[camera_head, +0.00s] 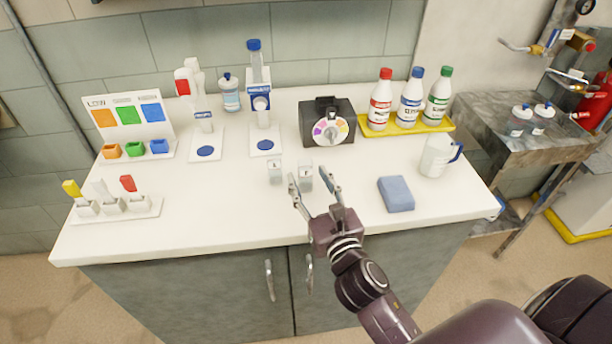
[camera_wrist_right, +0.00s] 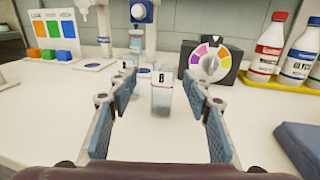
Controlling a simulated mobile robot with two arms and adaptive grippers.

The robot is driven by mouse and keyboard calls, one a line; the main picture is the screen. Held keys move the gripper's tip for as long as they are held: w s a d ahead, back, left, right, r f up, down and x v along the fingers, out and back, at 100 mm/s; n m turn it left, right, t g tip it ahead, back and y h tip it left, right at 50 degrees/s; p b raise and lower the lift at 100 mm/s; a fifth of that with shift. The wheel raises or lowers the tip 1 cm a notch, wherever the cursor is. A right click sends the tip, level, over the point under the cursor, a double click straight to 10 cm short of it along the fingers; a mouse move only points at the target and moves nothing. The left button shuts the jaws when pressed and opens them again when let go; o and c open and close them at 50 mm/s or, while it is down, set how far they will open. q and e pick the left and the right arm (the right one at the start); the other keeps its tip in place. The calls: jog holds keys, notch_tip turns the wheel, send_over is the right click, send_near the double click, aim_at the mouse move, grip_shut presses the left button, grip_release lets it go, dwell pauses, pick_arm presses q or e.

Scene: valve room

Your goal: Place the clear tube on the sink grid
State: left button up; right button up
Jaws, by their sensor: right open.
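Two small clear tubes with pale tops stand upright on the white counter. The nearer tube (camera_head: 306,177), marked "B" in the right wrist view (camera_wrist_right: 162,98), stands between or just beyond the spread fingers of my right gripper (camera_head: 311,186). That gripper is open, its blue-padded fingers also showing in the right wrist view (camera_wrist_right: 160,88), with no clear contact. The second tube (camera_head: 275,172) stands to the left and farther back. A metal sink-like unit (camera_head: 490,110) is at the right; I cannot make out a grid on it. My left gripper is not in view.
The white counter (camera_head: 235,215) is clear in front. A black dial box (camera_head: 326,122) and a yellow tray (camera_head: 440,124) with three bottles stand behind. Two bottles (camera_head: 520,121) stand on the metal unit.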

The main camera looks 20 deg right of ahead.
aim_at(308, 172)
jog(key=w, duration=0.2)
jog(key=w+d+p, duration=0.1)
jog(key=w, duration=0.2)
jog(key=shift+s, duration=0.1)
grip_shut()
